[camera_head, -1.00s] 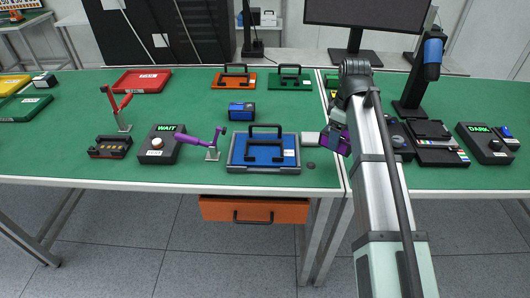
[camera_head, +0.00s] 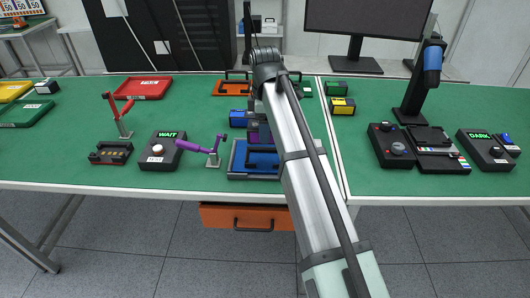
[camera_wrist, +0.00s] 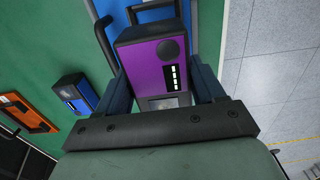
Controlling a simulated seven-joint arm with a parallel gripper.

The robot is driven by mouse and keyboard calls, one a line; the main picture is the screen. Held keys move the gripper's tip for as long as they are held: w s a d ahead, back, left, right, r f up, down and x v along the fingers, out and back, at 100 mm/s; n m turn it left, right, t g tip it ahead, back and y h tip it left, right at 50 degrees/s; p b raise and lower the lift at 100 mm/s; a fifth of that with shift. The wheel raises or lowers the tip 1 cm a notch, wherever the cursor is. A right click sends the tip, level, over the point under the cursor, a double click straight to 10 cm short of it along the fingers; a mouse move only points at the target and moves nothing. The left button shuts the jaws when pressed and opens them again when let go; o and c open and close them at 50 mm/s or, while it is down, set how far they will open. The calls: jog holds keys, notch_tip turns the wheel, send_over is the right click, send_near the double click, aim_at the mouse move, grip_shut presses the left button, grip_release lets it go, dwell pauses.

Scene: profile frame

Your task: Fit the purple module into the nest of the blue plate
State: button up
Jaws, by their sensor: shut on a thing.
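The purple module (camera_wrist: 153,62) is a purple-faced block with a round dark spot and a strip of pale marks. My gripper (camera_wrist: 162,88) is shut on it, a finger on each side. In the head view the purple module (camera_head: 264,132) shows partly beside my arm, over the far part of the blue plate (camera_head: 239,161). The plate is a blue panel in a grey frame with a dark handle. My arm hides its right part, and its nest cannot be made out. Whether the module touches the plate cannot be told.
A small blue box (camera_head: 238,118) stands just behind the plate. A purple lever (camera_head: 193,147) on a stand and the WAIT box (camera_head: 164,150) are to the left. An orange plate (camera_head: 231,88) lies at the back. The table's front edge is close to the plate.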

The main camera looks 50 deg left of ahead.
aim_at(266, 160)
jog(key=shift+f, duration=4.15)
jog(key=shift+d+f, duration=0.1)
jog(key=shift+f, duration=0.1)
jog(key=shift+s+d+f, duration=0.15)
jog(key=shift+f, duration=0.3)
jog(key=o, duration=1.2)
jog(key=shift+r, duration=0.4)
jog(key=r, duration=1.2)
jog(key=shift+a+r, duration=0.25)
jog(key=shift+w, duration=0.2)
